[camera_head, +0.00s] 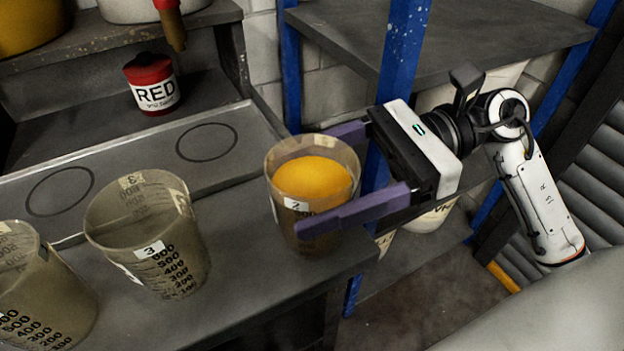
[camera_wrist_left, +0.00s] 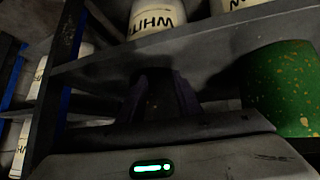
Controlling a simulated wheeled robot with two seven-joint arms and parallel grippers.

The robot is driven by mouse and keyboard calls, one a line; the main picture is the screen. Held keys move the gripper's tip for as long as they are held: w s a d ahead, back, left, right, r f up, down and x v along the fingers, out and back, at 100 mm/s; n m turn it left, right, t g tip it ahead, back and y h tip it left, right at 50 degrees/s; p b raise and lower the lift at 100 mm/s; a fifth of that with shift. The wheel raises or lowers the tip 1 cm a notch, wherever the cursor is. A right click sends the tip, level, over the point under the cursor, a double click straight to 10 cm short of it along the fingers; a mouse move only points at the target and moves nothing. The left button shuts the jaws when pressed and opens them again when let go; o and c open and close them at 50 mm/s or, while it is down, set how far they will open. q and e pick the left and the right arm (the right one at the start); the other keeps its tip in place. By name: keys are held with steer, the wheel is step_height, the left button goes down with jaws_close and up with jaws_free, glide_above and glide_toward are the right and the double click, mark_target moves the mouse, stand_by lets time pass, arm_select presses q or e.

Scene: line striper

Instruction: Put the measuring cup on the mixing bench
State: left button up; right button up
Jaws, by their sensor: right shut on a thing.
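A clear measuring cup (camera_head: 285,225) with a label "2" and yellow-orange paint inside is between the purple fingers of my right gripper (camera_head: 335,177), which is shut on it. The cup is upright over the right end of the grey mixing bench (camera_head: 235,275), close to its edge. I cannot tell whether its base touches the bench. My left gripper (camera_wrist_left: 160,98) shows only in the left wrist view, with its purple fingers apart and nothing clear between them.
A measuring cup labelled "3" (camera_head: 150,240) and another cup (camera_head: 40,300) stand left on the bench. Behind them is a raised strip with two drawn circles (camera_head: 207,142). A red tin (camera_head: 151,84) stands on the step behind. A blue post (camera_head: 400,50) rises beside my right gripper.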

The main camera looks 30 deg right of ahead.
arm_select(q)
steer(key=shift+w, duration=0.15)
steer(key=shift+f, duration=0.2)
arm_select(e)
steer(key=shift+f, duration=0.1)
steer(key=o, duration=2.1)
steer(key=shift+c, duration=0.2)
arm_select(q)
steer(key=shift+r, duration=0.3)
arm_select(e)
steer(key=shift+r, duration=0.2)
arm_select(q)
steer(key=shift+s+f+b, duration=0.25)
steer(key=shift+f+b, duration=0.7)
steer(key=shift+b, duration=0.05)
arm_select(e)
steer(key=v, duration=1.2)
